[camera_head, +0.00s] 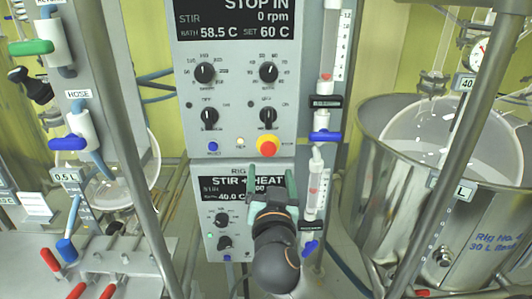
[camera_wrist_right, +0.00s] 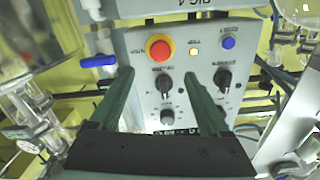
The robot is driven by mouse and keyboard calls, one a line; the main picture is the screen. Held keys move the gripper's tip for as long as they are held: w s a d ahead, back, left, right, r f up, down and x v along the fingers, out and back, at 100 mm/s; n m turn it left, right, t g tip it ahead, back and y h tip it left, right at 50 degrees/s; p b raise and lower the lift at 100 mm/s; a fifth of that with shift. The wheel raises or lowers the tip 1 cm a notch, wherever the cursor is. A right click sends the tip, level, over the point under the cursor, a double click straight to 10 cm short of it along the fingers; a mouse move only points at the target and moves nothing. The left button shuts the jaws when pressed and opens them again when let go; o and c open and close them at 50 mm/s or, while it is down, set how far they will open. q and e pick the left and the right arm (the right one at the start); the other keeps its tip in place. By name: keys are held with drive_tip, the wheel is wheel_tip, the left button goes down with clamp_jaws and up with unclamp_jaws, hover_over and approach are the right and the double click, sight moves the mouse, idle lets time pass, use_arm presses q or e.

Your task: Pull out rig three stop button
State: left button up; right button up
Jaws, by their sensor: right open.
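The red stop button (camera_head: 268,146) with a yellow collar sits at the lower right of the upper control panel (camera_head: 222,108). That panel's display reads "STOP IN", 0 rpm. Its rig number is not in view, so I cannot confirm it as rig three. My right gripper (camera_head: 279,178) is open, just below the button and in front of the lower panel. In the right wrist view, where the panel appears upside down, the button (camera_wrist_right: 160,47) shows beyond the open fingers (camera_wrist_right: 158,76), with nothing between them. My left gripper is not in view.
A lit yellow lamp (camera_head: 240,143) and a blue button (camera_head: 213,146) are beside the stop button, below black knobs (camera_head: 268,117). A blue-valved flowmeter (camera_head: 325,136) stands close right. A steel vessel (camera_head: 400,205) is farther right. Metal posts (camera_head: 140,170) and hose valves (camera_head: 75,138) are left.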

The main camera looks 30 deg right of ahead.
sight(269, 150)
drive_tip(key=p+x, duration=0.1)
drive_tip(key=x, duration=0.8)
drive_tip(key=shift+w, duration=0.2)
clamp_jaws()
idle(1.1)
